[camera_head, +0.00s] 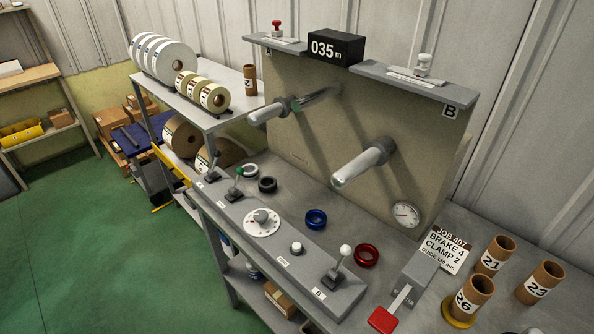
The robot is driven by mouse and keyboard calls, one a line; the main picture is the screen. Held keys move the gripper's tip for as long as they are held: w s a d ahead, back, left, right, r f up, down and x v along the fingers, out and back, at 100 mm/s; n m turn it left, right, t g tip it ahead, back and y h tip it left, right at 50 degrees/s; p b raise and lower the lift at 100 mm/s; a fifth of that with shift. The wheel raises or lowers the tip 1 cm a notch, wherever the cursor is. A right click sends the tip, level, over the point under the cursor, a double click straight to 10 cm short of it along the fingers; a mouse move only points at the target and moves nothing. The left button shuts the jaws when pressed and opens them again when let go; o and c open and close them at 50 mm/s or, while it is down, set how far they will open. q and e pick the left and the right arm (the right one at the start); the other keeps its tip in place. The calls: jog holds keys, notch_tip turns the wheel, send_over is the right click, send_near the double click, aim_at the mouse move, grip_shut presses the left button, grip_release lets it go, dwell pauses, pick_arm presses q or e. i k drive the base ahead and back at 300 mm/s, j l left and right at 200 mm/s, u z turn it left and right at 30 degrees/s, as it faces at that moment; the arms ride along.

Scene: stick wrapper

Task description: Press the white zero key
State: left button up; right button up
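A small round white key (297,248) stands on the sloped grey control panel (275,259) at the front of the machine. It sits between a white dial (262,222) and a white-knobbed lever (341,260). The small label beside it is too small to read. The black counter box (336,48) on top of the machine reads 035 m. Neither of my grippers is clearly in view, and nothing covers the key.
Two metal spindles (366,161) (271,110) jut out above the bench. A green-knobbed lever (236,184), loose rings (316,219) and a red paddle (383,319) are near the panel. Numbered tubes (495,256) stand at right. Green floor at left is open.

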aim_at(296, 246)
jog(key=i+j+z, duration=0.1)
jog(key=i+z, duration=0.15)
jog(key=i, duration=0.85)
